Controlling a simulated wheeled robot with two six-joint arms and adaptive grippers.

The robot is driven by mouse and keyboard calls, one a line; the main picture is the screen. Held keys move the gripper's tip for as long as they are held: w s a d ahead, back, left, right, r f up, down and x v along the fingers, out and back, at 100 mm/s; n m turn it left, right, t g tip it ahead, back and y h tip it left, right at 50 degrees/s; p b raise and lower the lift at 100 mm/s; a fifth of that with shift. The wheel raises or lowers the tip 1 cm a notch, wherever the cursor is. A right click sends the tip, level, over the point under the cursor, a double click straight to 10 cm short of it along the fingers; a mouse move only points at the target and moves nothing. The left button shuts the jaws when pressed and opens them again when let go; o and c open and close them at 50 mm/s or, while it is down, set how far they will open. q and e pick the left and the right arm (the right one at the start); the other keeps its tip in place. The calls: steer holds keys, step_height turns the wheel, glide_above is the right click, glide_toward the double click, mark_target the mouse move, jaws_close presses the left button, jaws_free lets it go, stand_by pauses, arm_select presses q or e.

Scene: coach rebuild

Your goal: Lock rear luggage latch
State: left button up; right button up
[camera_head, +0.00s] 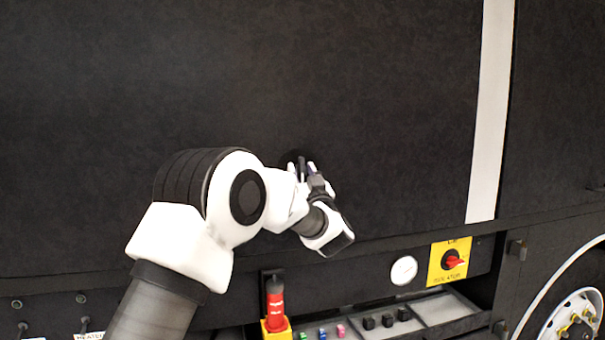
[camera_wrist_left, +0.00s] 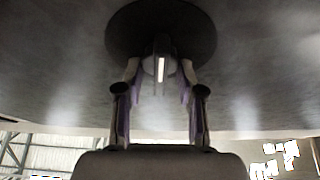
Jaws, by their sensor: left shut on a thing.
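The luggage latch shows in the left wrist view as a dark round plate (camera_wrist_left: 205,30) on the dark panel, with a small upright handle (camera_wrist_left: 160,68) at its middle that bears a pale strip. In the head view the round plate (camera_head: 291,158) is mostly hidden behind my left gripper (camera_head: 305,168). My left gripper (camera_wrist_left: 160,85) also shows in the wrist view, with one finger on each side of the handle, shut on it. The handle's turn angle is hard to read in the head view. My right gripper is not in view.
The dark coach side panel (camera_head: 350,80) fills the upper view, with a white vertical stripe (camera_head: 490,110) to the right. Below are a red-handled lever (camera_head: 275,305), a white gauge (camera_head: 403,270), a red switch on a yellow plate (camera_head: 450,261) and a wheel (camera_head: 575,318).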

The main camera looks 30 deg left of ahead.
arm_select(q)
steer(key=shift+f+n+g+b, duration=0.2)
steer(key=shift+n+g+b, duration=0.1)
steer(key=shift+n+b, duration=0.7)
steer(key=n+g+y+b, duration=0.1)
steer(key=n+b, duration=0.1)
steer(key=n, duration=0.1)
steer(key=shift+g+y, duration=0.3)
steer(key=n+g+b, duration=0.2)
steer(key=n, duration=0.3)
steer(key=shift+r, duration=0.1)
steer(key=n+g, duration=0.1)
steer(key=n, duration=0.1)
steer(key=shift+n+g+y, duration=0.3)
steer(key=n+g, duration=0.1)
steer(key=n, duration=0.2)
steer(key=shift+s+b, duration=0.1)
steer(key=shift+b, duration=0.25)
steer(key=n+g+h, duration=0.1)
steer(key=n, duration=0.2)
steer(key=n+g+h, duration=0.1)
steer(key=n, duration=0.2)
steer(key=shift+n+p, duration=0.3)
steer(key=shift+n, duration=0.1)
